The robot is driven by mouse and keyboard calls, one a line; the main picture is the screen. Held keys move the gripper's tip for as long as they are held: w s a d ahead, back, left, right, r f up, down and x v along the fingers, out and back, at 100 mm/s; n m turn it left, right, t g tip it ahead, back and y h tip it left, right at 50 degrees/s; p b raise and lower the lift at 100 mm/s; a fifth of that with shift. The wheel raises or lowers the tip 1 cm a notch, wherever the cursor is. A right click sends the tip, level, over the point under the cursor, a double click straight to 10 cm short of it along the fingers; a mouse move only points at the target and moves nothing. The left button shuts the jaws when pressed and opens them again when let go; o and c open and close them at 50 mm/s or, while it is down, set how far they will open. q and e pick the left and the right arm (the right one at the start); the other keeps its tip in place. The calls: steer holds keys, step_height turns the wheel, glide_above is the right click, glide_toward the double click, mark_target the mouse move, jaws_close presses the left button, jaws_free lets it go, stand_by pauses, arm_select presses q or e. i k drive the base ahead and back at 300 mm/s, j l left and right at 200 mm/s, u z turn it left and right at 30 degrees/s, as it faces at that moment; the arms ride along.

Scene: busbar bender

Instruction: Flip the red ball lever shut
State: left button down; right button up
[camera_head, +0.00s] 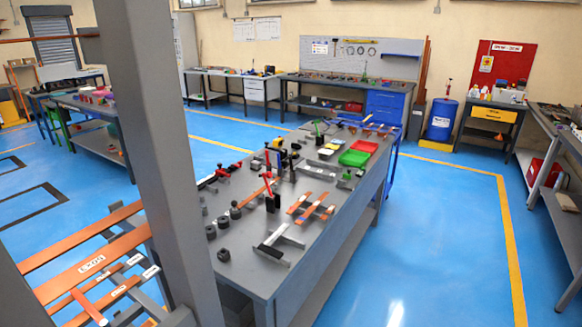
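On the long grey workbench (262,262), a small black device with an upright red part (268,182) stands near the middle of the bench. Neither of my grippers is in view, and nothing is seen touching these devices.
A grey post (160,150) rises at the left and hides part of the scene. Copper bars (90,262) lie on a rack at lower left. Copper pieces (312,207), a green tray (354,158) and a red tray (365,147) lie on the bench. The blue floor (430,240) at right is clear.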

mark_target(268, 175)
steer(key=i+l, duration=0.3)
steer(key=i, duration=0.15)
steer(key=i+l+z, duration=0.1)
steer(key=i+l, duration=0.15)
steer(key=i, duration=0.15)
steer(key=i+l, duration=0.25)
steer(key=i, duration=0.2)
steer(key=l+z, duration=0.05)
